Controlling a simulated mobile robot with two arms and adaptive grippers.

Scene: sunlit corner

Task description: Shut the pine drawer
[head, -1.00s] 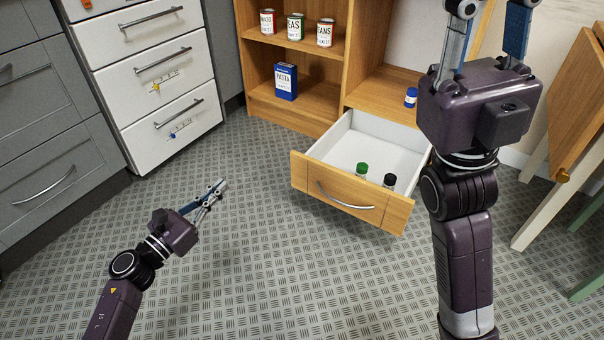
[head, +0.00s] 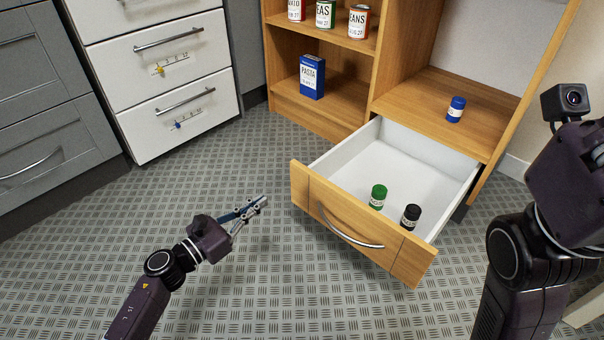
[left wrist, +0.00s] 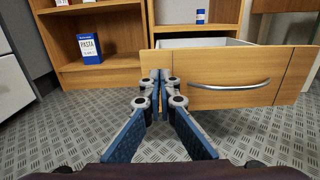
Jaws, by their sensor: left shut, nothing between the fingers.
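The pine drawer (head: 372,243) is pulled open from the wooden shelf unit, with its curved metal handle (head: 348,232) on the front. A green-capped jar (head: 378,197) and a black-capped jar (head: 410,217) stand inside it. My left gripper (head: 262,202) is shut and empty, left of the drawer front and apart from it in the head view. In the left wrist view its fingertips (left wrist: 160,78) overlap the left end of the drawer front (left wrist: 230,98); I cannot tell the gap. My right arm is at the right of the head view; its fingers are out of frame.
The wooden shelf unit (head: 388,75) holds several cans, a blue pasta box (head: 312,77) and a blue-capped jar (head: 456,109). White drawers (head: 184,110) and grey cabinets (head: 45,130) stand at the left. The patterned metal floor (head: 240,270) before the drawer is clear.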

